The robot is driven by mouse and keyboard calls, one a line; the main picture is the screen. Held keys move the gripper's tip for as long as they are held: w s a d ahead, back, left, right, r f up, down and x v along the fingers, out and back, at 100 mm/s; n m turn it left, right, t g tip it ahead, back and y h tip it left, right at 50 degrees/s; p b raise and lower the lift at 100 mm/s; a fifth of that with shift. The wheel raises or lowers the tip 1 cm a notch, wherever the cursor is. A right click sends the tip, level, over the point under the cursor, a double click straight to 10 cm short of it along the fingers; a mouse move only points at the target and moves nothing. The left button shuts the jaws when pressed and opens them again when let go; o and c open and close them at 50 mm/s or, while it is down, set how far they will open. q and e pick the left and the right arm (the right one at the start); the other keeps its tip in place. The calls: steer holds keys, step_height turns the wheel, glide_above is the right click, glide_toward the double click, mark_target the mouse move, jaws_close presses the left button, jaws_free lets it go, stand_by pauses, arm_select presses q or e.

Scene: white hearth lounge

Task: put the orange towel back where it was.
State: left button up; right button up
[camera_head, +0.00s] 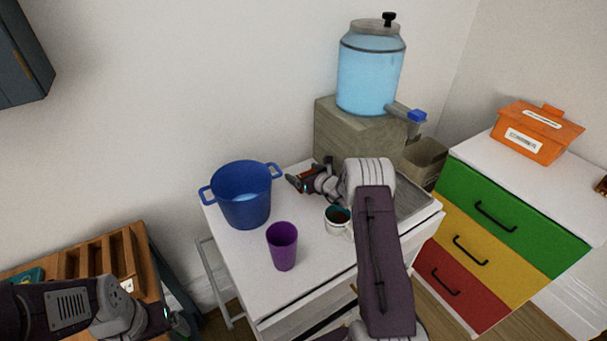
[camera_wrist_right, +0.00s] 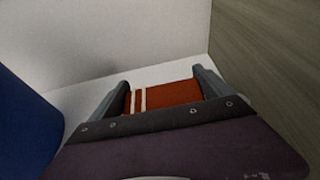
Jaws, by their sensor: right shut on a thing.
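The orange towel (camera_wrist_right: 172,96), with white stripes at one end, sits between the two fingers of my right gripper (camera_wrist_right: 165,92) in the right wrist view. In the head view my right gripper (camera_head: 299,182) is over the back of the white cabinet top, just right of the blue pot. It is shut on the towel, and only small orange-red bits show there. Whether the towel touches the cabinet top, I cannot tell. My left arm comes in at the lower left, and its gripper (camera_head: 176,322) shows only in part over the wooden rack's right side.
The white cabinet top (camera_head: 318,262) holds a blue pot (camera_head: 243,203), a purple cup (camera_head: 283,247) and a white mug (camera_head: 337,217) close to my right arm. A water dispenser (camera_head: 371,70) stands on a wooden block behind. An orange box (camera_head: 538,133) sits on the coloured drawers (camera_head: 495,215).

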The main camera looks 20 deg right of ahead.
steer(key=shift+s+f+b, duration=0.1)
steer(key=shift+b, duration=0.2)
steer(key=o, duration=1.1)
steer(key=shift+r+p, duration=0.3)
steer(key=shift+p, duration=0.05)
steer(key=v, duration=0.7)
steer(key=shift+s, duration=0.25)
